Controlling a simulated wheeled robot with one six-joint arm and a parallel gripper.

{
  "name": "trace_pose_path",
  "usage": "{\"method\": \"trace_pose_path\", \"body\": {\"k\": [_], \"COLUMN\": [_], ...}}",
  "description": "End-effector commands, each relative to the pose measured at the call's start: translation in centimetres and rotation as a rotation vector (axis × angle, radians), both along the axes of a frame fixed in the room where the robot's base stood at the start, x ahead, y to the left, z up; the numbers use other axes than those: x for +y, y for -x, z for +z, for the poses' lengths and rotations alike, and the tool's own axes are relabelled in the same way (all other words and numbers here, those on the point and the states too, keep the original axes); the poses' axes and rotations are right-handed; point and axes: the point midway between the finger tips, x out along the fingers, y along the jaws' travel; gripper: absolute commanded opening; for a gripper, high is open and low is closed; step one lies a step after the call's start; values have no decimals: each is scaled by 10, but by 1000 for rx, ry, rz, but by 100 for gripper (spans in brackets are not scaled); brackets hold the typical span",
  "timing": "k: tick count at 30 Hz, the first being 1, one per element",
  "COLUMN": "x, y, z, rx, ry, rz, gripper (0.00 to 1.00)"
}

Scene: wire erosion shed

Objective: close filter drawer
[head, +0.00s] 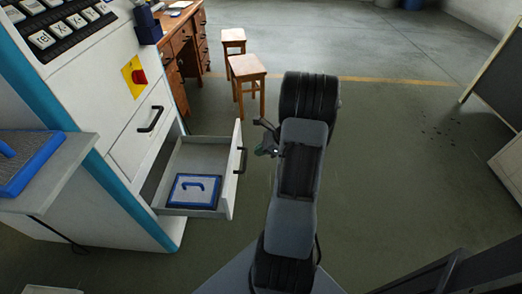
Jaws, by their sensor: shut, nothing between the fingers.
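The filter drawer (236,170) is pulled out of the lower part of the white and teal machine (128,125). Its white front carries a dark vertical handle (241,160). Inside lies a flat filter (194,188) with a blue frame and a blue handle. A second drawer front with a dark handle (151,119), above it, sits flush in the machine. My gripper (262,139) is just right of the open drawer's front, beside the handle, and partly hidden by my arm. Its fingers are shut and empty. I cannot tell whether it touches the drawer.
A shelf at the left holds another blue-framed filter (22,160). Two wooden stools (247,68) and a wooden desk (184,42) stand behind. A red switch on a yellow plate (138,77) is on the machine. The floor right of my arm is clear up to a dark panel (497,78).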

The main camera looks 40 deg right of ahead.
Motion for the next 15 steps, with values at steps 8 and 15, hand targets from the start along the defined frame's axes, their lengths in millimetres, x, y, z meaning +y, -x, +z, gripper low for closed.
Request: {"method": "trace_pose_path", "body": {"k": [8,15], "x": [28,49], "y": [-26,-46], "z": [-41,-42], "rx": [2,0], "ry": [0,2], "rz": [6,6], "gripper": [0,0]}}
